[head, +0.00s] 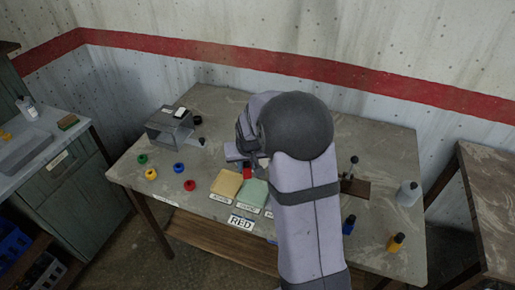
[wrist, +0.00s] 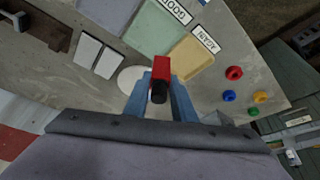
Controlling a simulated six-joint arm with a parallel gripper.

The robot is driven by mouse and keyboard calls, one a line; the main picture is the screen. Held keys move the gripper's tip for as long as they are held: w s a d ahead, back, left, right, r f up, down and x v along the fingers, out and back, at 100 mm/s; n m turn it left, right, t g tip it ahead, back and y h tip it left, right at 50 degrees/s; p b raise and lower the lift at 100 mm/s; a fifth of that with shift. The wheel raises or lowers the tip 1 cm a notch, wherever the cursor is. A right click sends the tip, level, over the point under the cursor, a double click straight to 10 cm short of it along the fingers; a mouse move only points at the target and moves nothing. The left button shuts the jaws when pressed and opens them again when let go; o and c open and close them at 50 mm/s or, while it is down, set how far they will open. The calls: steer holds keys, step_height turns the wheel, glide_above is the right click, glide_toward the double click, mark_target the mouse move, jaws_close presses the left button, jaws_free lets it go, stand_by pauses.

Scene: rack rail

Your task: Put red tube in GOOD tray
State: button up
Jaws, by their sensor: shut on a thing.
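My gripper (wrist: 160,88) is shut on the red tube (wrist: 160,68), which has a black end turned toward the wrist camera. In the head view the red tube (head: 247,173) shows just behind the trays, and my arm hides most of the gripper. The pale green tray (wrist: 157,33) has the GOOD label at its edge; it also shows in the head view (head: 252,192), partly behind my arm. The tube appears above the table, on the near side of the green and yellow trays in the wrist view, outside both.
A yellow tray (head: 227,183) stands left of the green one, and a blue-grey tray (wrist: 108,12) on its other side. Several coloured caps (head: 178,168) lie left. A grey box (head: 170,128) and bottles (head: 408,193) stand farther out.

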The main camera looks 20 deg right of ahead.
steer(key=shift+s+d+f+m+g+h, duration=0.25)
steer(key=shift+d+f+m+h, duration=0.1)
steer(key=shift+m, duration=0.7)
steer(key=shift+s+d+f+m+g+h, duration=0.2)
steer(key=shift+s+f+m+h, duration=0.1)
steer(key=shift+m, duration=0.7)
steer(key=shift+s+d+f+m+g+h, duration=0.15)
steer(key=shift+s+d+f+m+h, duration=0.15)
steer(key=shift+m, duration=0.75)
steer(key=shift+f, duration=0.1)
step_height(320, 180, down, 6)
steer(key=b, duration=0.6)
steer(key=shift+w+f, duration=0.1)
steer(key=shift+f, duration=0.05)
steer(key=shift+f+b, duration=0.25)
steer(key=shift+b, duration=0.3)
steer(key=o, duration=0.9)
